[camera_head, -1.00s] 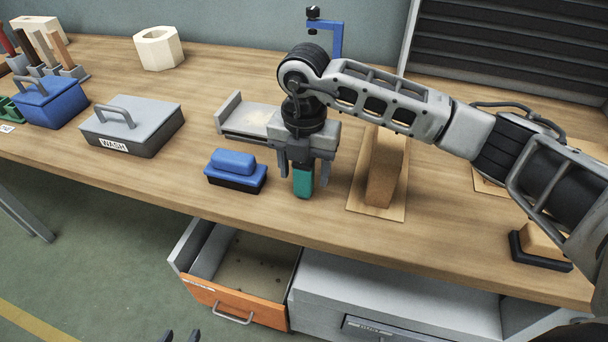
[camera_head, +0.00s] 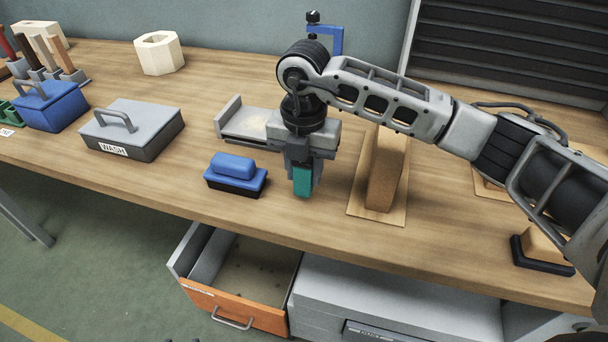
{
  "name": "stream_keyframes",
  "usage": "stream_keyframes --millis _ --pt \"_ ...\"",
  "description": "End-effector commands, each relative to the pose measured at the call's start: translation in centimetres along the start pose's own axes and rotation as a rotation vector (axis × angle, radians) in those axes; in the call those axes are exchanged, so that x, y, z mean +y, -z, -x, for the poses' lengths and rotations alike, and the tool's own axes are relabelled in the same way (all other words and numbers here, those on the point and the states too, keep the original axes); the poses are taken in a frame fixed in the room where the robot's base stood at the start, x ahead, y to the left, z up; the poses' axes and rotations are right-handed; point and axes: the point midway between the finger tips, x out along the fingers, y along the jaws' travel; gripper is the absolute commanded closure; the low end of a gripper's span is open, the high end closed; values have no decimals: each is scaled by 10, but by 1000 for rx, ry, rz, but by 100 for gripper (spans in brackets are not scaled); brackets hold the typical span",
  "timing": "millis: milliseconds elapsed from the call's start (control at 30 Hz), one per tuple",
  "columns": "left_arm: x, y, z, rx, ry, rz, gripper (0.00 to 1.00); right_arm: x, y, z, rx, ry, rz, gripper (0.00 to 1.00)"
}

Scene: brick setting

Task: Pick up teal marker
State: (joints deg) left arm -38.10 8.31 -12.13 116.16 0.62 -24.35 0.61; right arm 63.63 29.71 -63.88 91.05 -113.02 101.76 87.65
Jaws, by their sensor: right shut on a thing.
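The teal marker (camera_head: 302,182) stands upright at the middle of the wooden bench, and its lower part shows below the fingers. My right gripper (camera_head: 303,172) points straight down and is shut on the marker. The marker's upper part is hidden by the gripper. I cannot tell whether its lower end touches the bench top. At the bottom edge only small dark tips show, too little to read my left gripper.
A blue eraser-like block (camera_head: 234,173) lies just left of the marker. A brown block (camera_head: 385,172) on a board stands right. A grey WASH box (camera_head: 132,133) and blue box (camera_head: 52,108) are further left. An orange-fronted drawer (camera_head: 235,309) hangs open below the bench edge.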

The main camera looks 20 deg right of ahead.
Motion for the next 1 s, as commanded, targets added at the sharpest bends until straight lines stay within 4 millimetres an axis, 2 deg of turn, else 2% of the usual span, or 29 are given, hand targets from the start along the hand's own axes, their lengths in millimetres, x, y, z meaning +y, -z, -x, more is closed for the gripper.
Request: stream_keyframes --millis 100,167,367,500,733,1000 --pt "0 -3 -4 4 -2 0 64 1 0 18 -4 -6 0 90" --pt "1 -2 -3 4 -3 0 64 -2 10 29 -3 -5 3 90" --pt "2 -6 -6 2 -7 -1 64 -13 48 76 -5 -6 5 90" --pt "2 -4 -7 10 -10 -2 64 -24 82 93 -6 -4 7 90" --pt "2 -2 -7 18 -12 -5 64 -35 121 110 -2 -2 3 90" --pt "3 -2 -7 18 -13 -3 64 -39 135 116 0 -1 0 90"
